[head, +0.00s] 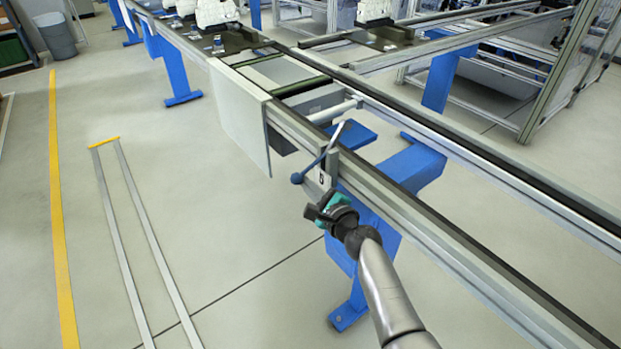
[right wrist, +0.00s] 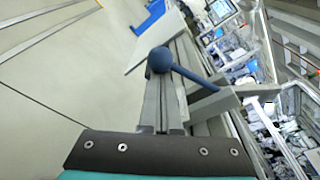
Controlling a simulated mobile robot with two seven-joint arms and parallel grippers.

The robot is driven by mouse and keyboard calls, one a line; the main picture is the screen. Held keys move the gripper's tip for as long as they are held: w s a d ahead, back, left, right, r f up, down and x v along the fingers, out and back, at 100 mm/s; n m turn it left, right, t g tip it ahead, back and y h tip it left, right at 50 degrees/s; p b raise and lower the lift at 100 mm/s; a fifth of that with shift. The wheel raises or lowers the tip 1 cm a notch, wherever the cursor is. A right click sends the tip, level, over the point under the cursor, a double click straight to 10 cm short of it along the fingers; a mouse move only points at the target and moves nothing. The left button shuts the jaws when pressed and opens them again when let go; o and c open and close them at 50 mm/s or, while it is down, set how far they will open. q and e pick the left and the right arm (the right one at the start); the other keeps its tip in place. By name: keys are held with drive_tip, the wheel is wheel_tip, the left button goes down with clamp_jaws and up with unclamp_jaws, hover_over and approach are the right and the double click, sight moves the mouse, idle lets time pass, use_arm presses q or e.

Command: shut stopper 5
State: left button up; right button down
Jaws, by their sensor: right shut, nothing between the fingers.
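Stopper 5 is at the near side rail of the conveyor, with a number plate (head: 323,179) that seems to read 5. Its lever has a blue ball knob (head: 297,178) sticking out to the left of the rail, with a blue rod rising to a pale arm (head: 338,133) at the rail. My right gripper (head: 318,212) is shut and empty, just below the knob and plate, apart from the knob. In the right wrist view the knob (right wrist: 160,59) is ahead of the gripper, its rod running right. My left gripper is not in view.
The conveyor rail (head: 430,229) runs from far left to near right, on blue legs (head: 362,272). A pale panel (head: 240,118) hangs on the rail's near side beyond the stopper. White parts (head: 214,12) sit far up the line. The floor left of the rail is open.

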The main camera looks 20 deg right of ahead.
wheel_tip(320, 180, up, 8)
drive_tip(key=m+g+y+p, duration=0.1)
drive_tip(key=m+p, duration=0.7)
drive_tip(key=p, duration=0.4)
drive_tip(key=shift+a+r+y, duration=0.25)
drive_tip(key=shift+a+y, duration=0.05)
drive_tip(key=shift+a, duration=0.05)
drive_tip(key=shift+s, duration=0.1)
